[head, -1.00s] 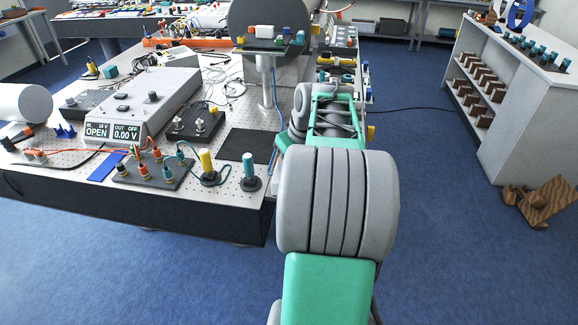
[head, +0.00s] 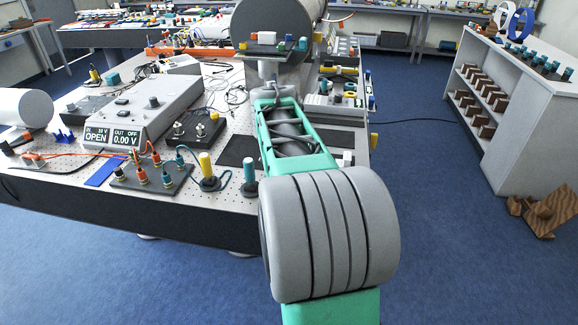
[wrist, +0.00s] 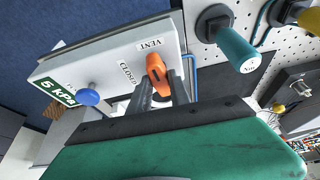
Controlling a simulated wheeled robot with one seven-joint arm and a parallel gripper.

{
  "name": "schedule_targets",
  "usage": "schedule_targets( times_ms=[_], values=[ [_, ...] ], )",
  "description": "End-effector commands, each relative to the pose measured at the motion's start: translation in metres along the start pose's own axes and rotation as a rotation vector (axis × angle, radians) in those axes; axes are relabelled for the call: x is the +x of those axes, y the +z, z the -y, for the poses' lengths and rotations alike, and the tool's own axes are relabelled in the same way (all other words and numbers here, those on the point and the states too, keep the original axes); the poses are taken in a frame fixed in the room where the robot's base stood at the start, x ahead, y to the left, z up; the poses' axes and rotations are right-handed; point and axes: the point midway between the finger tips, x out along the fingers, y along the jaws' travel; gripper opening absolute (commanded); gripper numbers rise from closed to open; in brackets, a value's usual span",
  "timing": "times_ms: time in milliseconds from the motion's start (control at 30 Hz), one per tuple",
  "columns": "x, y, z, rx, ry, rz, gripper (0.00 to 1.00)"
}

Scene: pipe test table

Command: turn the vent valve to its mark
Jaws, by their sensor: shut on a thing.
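The vent valve is an orange handle (wrist: 157,68) on a pale panel (wrist: 108,67) in the wrist view. The printed words VENT and CLOSED stand beside it; the upper end of the handle lies close to the word VENT. I cannot tell its exact angle against a mark. My gripper (wrist: 162,88) has its two dark fingers on either side of the lower part of the handle, shut on it. A blue knob (wrist: 88,97) and a green 5 kPa display (wrist: 54,91) are on the same panel. In the head view my own arm hides the gripper and valve.
A teal peg (wrist: 238,48) and a yellow peg (wrist: 290,14) stand close to the panel on the perforated table. In the head view, a power supply (head: 140,112) reading 0.00 V and loose cables crowd the table.

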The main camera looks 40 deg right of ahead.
Motion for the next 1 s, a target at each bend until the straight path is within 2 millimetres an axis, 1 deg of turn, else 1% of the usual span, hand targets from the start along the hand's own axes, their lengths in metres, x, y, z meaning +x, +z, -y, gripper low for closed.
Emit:
schedule_targets(
  times_ms=[300, 700, 733, 1000],
  values=[
    [-0.0010, -0.0009, 0.0012, 0.074, 0.029, -0.002, 0.00],
    [-0.0009, -0.0011, 0.0007, 0.081, 0.032, -0.002, 0.00],
    [-0.0009, -0.0011, 0.0007, 0.081, 0.032, -0.002, 0.24],
    [-0.0004, -0.0006, 0.0005, 0.080, 0.032, -0.001, 0.45]
  ],
)
